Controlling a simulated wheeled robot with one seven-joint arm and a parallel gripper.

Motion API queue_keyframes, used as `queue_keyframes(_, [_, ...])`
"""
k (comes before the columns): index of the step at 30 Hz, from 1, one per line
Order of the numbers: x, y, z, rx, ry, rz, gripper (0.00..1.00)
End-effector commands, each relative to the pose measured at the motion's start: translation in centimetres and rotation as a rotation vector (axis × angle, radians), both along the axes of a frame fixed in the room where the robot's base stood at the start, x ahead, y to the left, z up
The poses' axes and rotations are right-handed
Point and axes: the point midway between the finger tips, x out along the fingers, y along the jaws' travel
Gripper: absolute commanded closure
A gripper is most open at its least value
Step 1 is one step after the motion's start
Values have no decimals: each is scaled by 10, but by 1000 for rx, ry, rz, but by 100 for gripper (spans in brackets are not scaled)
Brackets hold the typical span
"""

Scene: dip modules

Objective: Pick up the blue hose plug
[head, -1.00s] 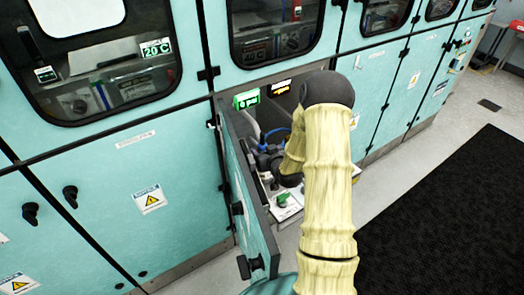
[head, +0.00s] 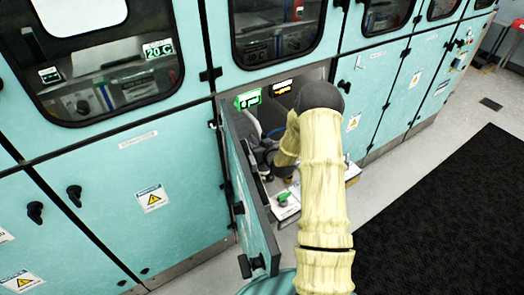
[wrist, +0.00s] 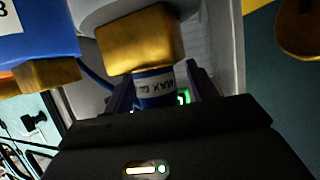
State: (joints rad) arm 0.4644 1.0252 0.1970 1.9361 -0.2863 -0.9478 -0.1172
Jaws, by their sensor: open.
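In the wrist view, the blue hose plug (wrist: 155,100) has a blue body, a pale band with dark lettering and a brass-coloured block above it. My gripper (wrist: 160,86) is open, with one dark finger on each side of the blue body. I cannot tell whether either finger touches it. The plug's lower end is hidden behind the gripper body. In the head view my arm reaches into the open cabinet bay, and the arm hides the plug and the fingertips.
A larger blue part (wrist: 35,35) with a brass fitting stands close on the left in the wrist view. The open cabinet door (head: 250,195) stands left of my arm. A green knob (head: 284,198) sits on the tray at the bay's front. Dark matting covers the floor at right.

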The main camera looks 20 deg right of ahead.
Motion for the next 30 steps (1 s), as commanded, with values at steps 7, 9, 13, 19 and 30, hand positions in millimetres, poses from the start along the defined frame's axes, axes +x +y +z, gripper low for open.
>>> queue_keyframes(7, [0, 0, 0, 0, 0, 0, 43])
queue_keyframes(9, [0, 2, 0, 0, 0, 2, 43])
queue_keyframes(13, [0, 3, 0, 0, 0, 4, 43])
queue_keyframes(19, [0, 4, 0, 0, 0, 6, 80])
queue_keyframes(30, [1, 3, 2, -1, -1, 4, 95])
